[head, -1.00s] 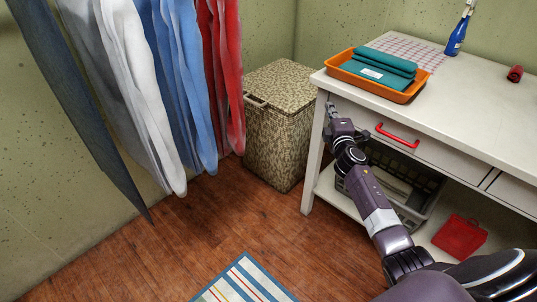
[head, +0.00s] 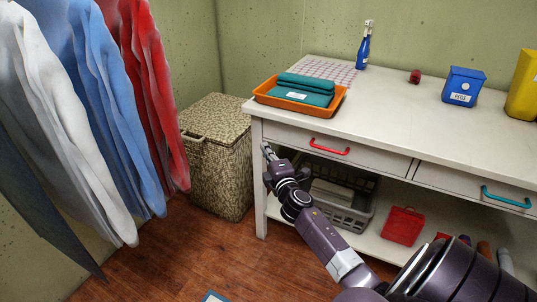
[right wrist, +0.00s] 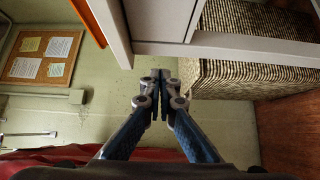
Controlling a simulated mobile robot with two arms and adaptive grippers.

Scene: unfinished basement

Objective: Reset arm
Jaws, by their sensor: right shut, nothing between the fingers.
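My right gripper (head: 267,150) is in front of the white workbench (head: 390,122), near its left front leg and left of the red drawer handle (head: 329,146). In the right wrist view my right gripper (right wrist: 160,76) shows its two fingers together, with nothing held. My right arm (head: 325,235) reaches in from the lower right. My left gripper is not in the head view.
A lidded wicker hamper (head: 218,160) stands left of the bench. Clothes (head: 105,110) hang at the left. The bench top holds an orange tray (head: 262,97) with teal cloths and a blue spray bottle (head: 363,50). A grey crate (head: 350,215) sits on the lower shelf.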

